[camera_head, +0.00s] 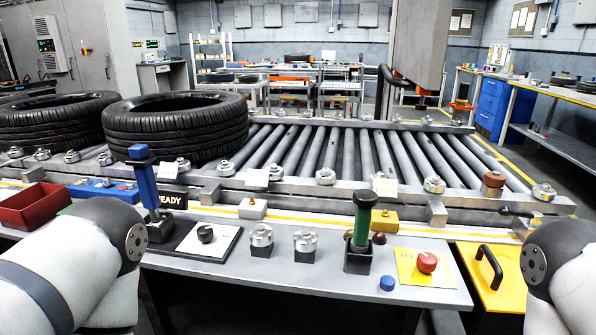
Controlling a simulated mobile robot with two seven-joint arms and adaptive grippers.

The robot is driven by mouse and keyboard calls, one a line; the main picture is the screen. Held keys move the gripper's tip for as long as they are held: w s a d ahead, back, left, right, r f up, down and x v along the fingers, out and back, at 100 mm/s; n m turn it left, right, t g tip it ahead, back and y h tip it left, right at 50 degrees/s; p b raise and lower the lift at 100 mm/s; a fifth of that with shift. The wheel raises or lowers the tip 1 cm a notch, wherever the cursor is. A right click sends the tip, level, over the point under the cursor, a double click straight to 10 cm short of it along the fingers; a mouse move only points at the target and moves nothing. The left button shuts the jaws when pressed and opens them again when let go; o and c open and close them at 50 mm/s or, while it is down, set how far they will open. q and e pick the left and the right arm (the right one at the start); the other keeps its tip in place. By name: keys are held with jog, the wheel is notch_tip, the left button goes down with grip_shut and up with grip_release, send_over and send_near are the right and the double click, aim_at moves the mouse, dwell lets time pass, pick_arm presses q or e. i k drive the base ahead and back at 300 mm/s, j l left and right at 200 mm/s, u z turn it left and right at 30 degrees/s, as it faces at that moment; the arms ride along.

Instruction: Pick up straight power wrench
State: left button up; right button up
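Two upright tools stand in holders on the grey table (320,275) at the front of the conveyor. One has a blue body (146,185) and stands in a dark holder at the left. The other has a green handle (362,222) and stands in a black block right of the middle. I cannot tell for certain which is the straight power wrench. My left arm shows at the lower left, close to the blue tool. My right arm shows at the lower right edge. Neither gripper shows.
The roller conveyor (340,150) runs behind the table and carries large tyres, the nearest (176,128) at left. Two metal knobs (305,241), a red button (427,262), a blue cap (387,283) and a red bin (34,205) are nearby. The table's front middle is clear.

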aim_at(140, 159)
jog(key=j+u, duration=0.1)
jog(key=u, duration=0.35)
jog(key=i+u, duration=0.1)
jog(key=u, duration=0.35)
jog(key=j+u, duration=0.1)
jog(key=u, duration=0.35)
